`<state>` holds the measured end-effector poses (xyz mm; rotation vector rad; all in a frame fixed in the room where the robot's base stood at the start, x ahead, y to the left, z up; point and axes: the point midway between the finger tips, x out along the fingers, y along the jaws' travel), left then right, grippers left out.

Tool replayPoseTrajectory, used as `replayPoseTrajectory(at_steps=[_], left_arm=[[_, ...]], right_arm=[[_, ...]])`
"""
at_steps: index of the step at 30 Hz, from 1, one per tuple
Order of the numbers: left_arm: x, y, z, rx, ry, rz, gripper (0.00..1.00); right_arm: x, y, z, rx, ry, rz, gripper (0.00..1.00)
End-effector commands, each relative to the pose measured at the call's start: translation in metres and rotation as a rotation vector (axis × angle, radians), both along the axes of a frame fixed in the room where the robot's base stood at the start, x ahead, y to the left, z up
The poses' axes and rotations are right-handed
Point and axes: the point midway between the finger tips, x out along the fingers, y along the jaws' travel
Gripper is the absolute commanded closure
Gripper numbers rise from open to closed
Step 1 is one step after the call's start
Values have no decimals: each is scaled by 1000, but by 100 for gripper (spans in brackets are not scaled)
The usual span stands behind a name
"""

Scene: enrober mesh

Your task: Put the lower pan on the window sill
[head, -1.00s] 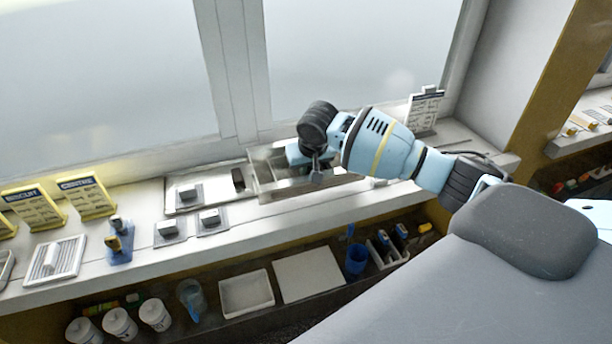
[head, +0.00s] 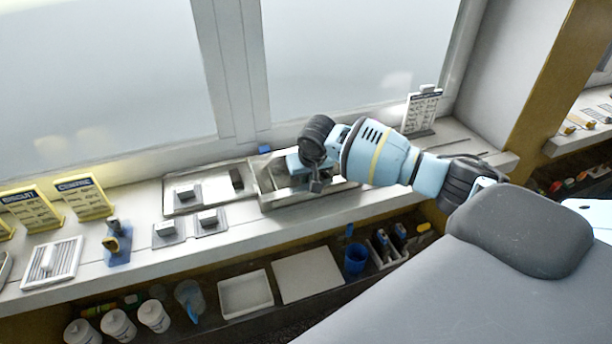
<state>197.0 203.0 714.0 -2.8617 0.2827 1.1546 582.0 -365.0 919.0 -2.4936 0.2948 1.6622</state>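A grey metal pan (head: 264,193) with raised walls is at the window sill (head: 235,228), below the middle of the window. Its right part is hidden behind my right arm. My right gripper (head: 316,184) reaches in from the right and points down at the pan's front wall. Its fingers are small and dark here, so I cannot tell whether they are closed on the wall. I also cannot tell whether the pan rests fully on the sill. My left gripper is not in view.
Left of the pan lies a flat metal plate (head: 211,179) with blocks, and small blocks on grey pads (head: 168,234). Yellow signs (head: 84,198) stand farther left, and a card stand (head: 422,110) stands at right. A lower shelf holds white trays (head: 308,276), tubs and a blue cup (head: 355,260).

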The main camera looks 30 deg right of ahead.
Motion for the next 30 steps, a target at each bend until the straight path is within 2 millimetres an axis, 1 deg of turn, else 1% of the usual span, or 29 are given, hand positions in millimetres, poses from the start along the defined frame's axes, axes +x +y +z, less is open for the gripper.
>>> replayPoseTrajectory(at_steps=[1,5,6,14,17,20,27,30], left_arm=[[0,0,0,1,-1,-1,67],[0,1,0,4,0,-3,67],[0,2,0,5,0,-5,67],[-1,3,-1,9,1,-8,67],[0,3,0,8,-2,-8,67],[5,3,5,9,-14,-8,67],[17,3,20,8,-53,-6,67],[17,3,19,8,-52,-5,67]], right_arm=[[0,0,1,0,-2,0,95],[0,0,0,0,-1,0,78],[0,0,0,0,-1,0,76],[0,0,0,0,0,0,76],[-1,0,5,1,-1,0,76],[-5,1,19,0,-4,-1,76],[-22,5,64,0,-8,2,76],[-30,7,80,1,-4,0,76]])
